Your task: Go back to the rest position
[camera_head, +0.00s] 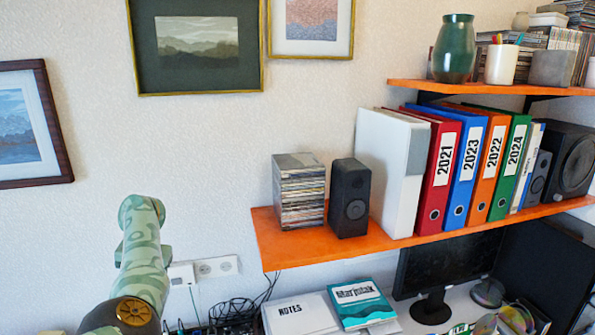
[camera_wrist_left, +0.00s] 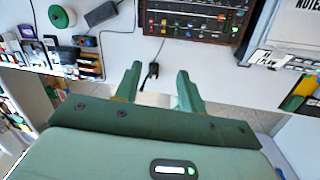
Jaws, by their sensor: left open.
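My left arm (camera_head: 140,260) is raised at the lower left of the head view, in front of the wall; its gripper does not show there. In the left wrist view my left gripper (camera_wrist_left: 157,85) is open, with its two green fingers apart and nothing between them. Beyond the fingers are the edge of a white desk (camera_wrist_left: 120,50) and a dark cable end (camera_wrist_left: 150,77) lying on it. I cannot tell how far the fingers are from the desk. My right gripper is in neither view.
An orange shelf (camera_head: 290,248) holds a stack of discs (camera_head: 299,195), a black speaker (camera_head: 349,198) and several binders (camera_head: 437,180). Below it are a monitor (camera_head: 450,265) and a notes box (camera_head: 300,315). In the wrist view, a mixer (camera_wrist_left: 195,18) sits on the desk.

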